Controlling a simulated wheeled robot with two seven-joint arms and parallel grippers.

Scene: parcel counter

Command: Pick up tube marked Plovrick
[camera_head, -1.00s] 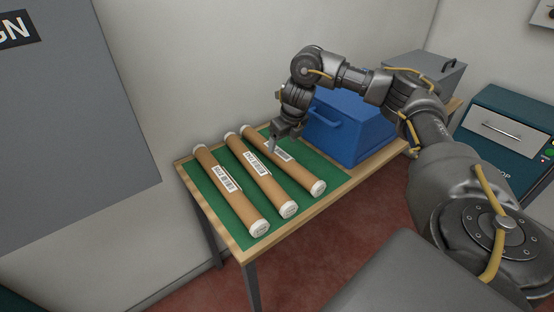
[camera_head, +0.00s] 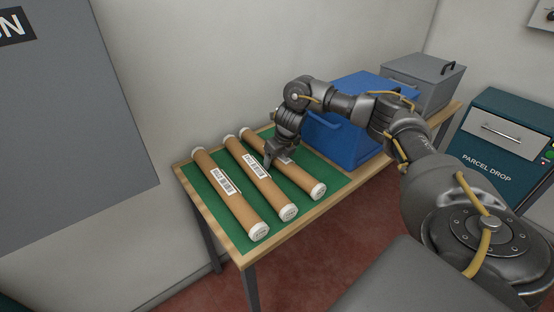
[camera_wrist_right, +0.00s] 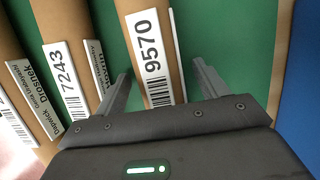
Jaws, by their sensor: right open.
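Three brown cardboard tubes with white caps and white labels lie side by side on a green mat: a left tube (camera_head: 232,205), a middle tube (camera_head: 268,191) and a right tube (camera_head: 305,179). My right gripper (camera_head: 270,161) is open and low over the right tube. In the right wrist view the open fingers (camera_wrist_right: 161,72) are on either side of this tube, whose label (camera_wrist_right: 153,58) shows 9570. The neighbouring label (camera_wrist_right: 70,68) shows 7243. I cannot read Plovrick on any label. My left gripper is out of view.
A blue lidded box (camera_head: 345,138) stands close to the right of the mat, under my right forearm. A grey case (camera_head: 428,80) is behind it. A teal PARCEL DROP cabinet (camera_head: 490,160) is at the right. The wall is close behind the tubes.

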